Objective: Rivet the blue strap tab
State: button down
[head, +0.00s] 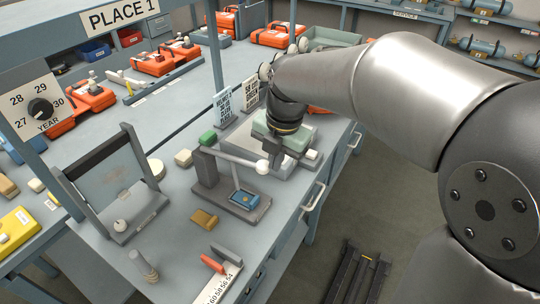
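A small press (207,174) with a dark grey frame stands on the bench near the middle of the head view. Its grey lever (234,157) slopes down a little to the right and ends in a white ball knob (262,167). A blue tab (243,198) lies on the press's low front bed, below and left of the knob. My gripper (283,160) is pointed down, just right of and behind the knob. Its fingers are small and partly hidden, so I cannot tell their opening or whether they touch the knob.
A tan block (204,219) lies in front of the press and a red-handled tool (212,264) near the bench edge. A framed stand (115,185) is on the left. Printed cards (224,108) stand behind the press. Orange cases (155,63) sit farther back.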

notch_tip(320, 180, up, 10)
jog(key=s+d+b, duration=0.1)
jog(key=d, duration=0.1)
jog(key=shift+s+d+f, duration=0.2)
jog(key=shift+s+d, duration=0.1)
jog(key=shift+d, duration=0.05)
dwell(0.3)
